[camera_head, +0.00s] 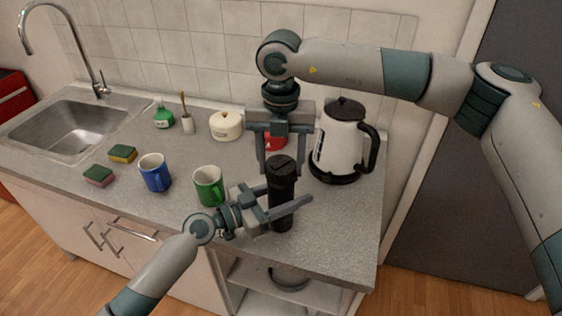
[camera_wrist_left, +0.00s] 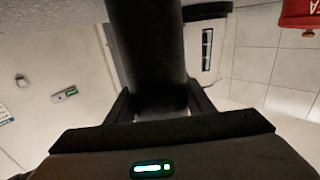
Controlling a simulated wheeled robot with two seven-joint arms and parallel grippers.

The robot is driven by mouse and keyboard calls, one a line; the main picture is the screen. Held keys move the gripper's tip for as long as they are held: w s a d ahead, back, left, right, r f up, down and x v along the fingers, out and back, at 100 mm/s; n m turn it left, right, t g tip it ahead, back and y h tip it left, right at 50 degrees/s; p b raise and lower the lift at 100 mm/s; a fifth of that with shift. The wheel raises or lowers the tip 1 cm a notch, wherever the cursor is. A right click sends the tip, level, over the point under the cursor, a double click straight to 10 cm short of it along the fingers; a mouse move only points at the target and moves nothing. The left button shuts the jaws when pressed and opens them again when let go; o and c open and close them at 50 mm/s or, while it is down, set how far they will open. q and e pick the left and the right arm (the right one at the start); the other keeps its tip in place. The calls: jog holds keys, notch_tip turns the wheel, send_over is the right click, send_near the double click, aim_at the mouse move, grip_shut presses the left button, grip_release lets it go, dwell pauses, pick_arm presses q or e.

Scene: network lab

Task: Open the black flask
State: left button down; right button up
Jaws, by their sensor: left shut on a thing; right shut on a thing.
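The black flask (camera_head: 281,212) stands upright near the front right of the counter. My left gripper (camera_head: 283,208) comes in from the left and is shut on the flask's body. In the left wrist view the dark flask (camera_wrist_left: 147,45) runs between my left fingers (camera_wrist_left: 160,105). The black lid (camera_head: 282,166) is on top of the flask, with no clear gap between them. My right gripper (camera_head: 283,165) points down from above and is shut on the lid; its fingertips are partly hard to make out.
A white kettle (camera_head: 338,140) on a black base stands close behind right. A red item (camera_head: 274,143) is partly hidden behind my right gripper. A green mug (camera_head: 208,187) and blue mug (camera_head: 155,173) stand left. Sponges (camera_head: 123,153) and a sink (camera_head: 65,125) are farther left.

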jog(key=n, duration=2.3)
jog(key=shift+n, duration=0.4)
jog(key=n, duration=0.4)
jog(key=shift+r, duration=0.1)
jog(key=n, duration=0.4)
jog(key=shift+n, duration=0.4)
jog(key=n, duration=0.9)
jog(key=shift+n, duration=0.4)
jog(key=shift+r, duration=0.2)
